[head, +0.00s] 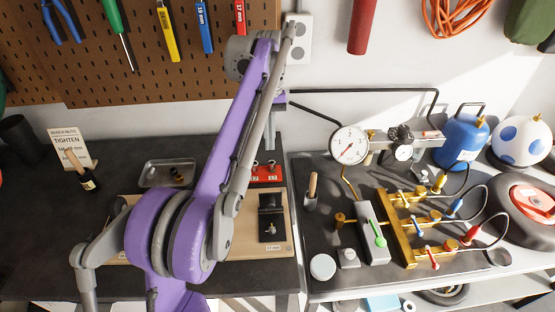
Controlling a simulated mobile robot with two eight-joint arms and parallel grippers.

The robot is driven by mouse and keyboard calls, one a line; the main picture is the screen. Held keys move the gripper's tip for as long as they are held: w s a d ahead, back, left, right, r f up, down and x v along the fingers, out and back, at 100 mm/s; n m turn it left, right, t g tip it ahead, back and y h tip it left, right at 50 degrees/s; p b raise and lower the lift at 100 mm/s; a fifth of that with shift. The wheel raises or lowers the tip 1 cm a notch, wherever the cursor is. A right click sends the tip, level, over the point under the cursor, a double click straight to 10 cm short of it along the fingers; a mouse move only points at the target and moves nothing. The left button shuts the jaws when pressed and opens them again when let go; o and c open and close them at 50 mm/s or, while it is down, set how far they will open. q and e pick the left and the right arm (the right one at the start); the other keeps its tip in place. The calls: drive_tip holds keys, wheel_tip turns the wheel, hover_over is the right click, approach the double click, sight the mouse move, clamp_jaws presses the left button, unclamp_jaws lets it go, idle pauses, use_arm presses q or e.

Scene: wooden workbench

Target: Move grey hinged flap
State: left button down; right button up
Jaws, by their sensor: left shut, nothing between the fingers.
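A dark grey-black plate (271,215) that looks like the hinged flap lies on a pale wooden board, right of my purple left arm. A raised crosswise edge and a small metal fitting show on it; its exact angle is hard to tell. My left gripper (270,146) is partly hidden behind my arm link. It appears to point down, shut and empty, above a red block and beyond the flap, apart from it. My right gripper is not in view.
The red block (266,174) stands just behind the flap. The wooden board (280,247) is partly covered by my arm. A metal tray (156,174) lies left. A gauge (349,145) and brass manifold (404,235) crowd the right bench. The bench's left part is mostly clear.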

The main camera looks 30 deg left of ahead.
sight(271, 205)
use_arm(q)
drive_tip(key=x, duration=0.6)
drive_tip(key=s+b+x, duration=0.1)
drive_tip(key=x, duration=0.3)
drive_tip(key=shift+r, duration=0.1)
drive_tip(key=s+d, duration=0.1)
drive_tip(key=s, duration=0.1)
drive_tip(key=shift+s+d+r, duration=0.2)
drive_tip(key=shift+s+d, duration=0.15)
drive_tip(key=shift+d, duration=0.05)
drive_tip(key=shift+s+d+f, duration=0.1)
drive_tip(key=shift+s+d, duration=0.05)
drive_tip(key=shift+s, duration=0.1)
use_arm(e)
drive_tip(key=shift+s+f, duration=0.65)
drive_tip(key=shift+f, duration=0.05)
